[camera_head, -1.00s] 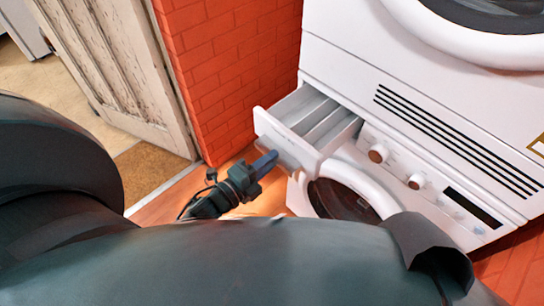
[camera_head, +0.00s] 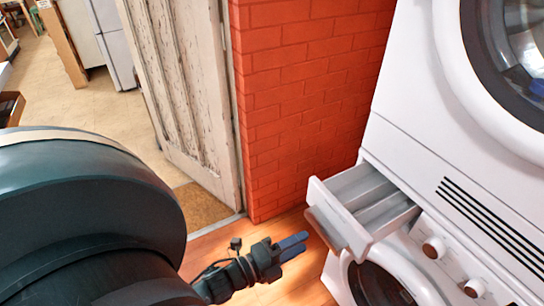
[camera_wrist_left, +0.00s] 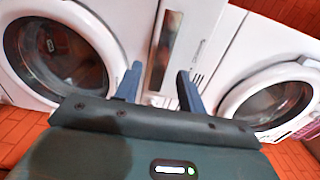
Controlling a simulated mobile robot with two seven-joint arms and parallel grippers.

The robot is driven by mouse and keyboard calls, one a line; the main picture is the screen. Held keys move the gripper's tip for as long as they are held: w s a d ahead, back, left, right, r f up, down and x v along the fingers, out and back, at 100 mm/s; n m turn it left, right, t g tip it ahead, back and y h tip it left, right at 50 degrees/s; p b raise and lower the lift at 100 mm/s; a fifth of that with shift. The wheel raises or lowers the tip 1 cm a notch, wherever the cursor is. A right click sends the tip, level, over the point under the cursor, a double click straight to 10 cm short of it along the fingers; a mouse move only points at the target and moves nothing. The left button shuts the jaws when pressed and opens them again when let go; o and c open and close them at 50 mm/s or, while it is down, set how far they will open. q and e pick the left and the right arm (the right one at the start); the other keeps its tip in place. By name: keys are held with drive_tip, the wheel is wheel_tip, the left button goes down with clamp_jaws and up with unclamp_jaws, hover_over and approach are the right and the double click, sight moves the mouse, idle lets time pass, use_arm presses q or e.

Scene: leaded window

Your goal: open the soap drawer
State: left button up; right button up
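The soap drawer (camera_head: 342,222) is a white drawer with compartments. It sticks out of the front of the lower white washing machine (camera_head: 400,262), and its inside shows from above. A brownish, shiny handle (camera_head: 322,229) is on its front. My left gripper (camera_head: 300,244) is just left of the drawer front and looks apart from it. In the left wrist view its two blue fingers (camera_wrist_left: 159,86) are spread with nothing held between them. Beyond them a shiny strip on a white front shows; I cannot tell if it is the handle. My right gripper is out of view.
A white machine with a round door (camera_head: 515,60) stands above the lower one. A red brick wall (camera_head: 305,100) is behind the drawer. A worn wooden door (camera_head: 185,90) stands to the left. Wooden floor (camera_head: 225,248) is open below the gripper.

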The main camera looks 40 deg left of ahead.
use_arm(q)
drive_tip(key=v, duration=0.8)
idle(0.4)
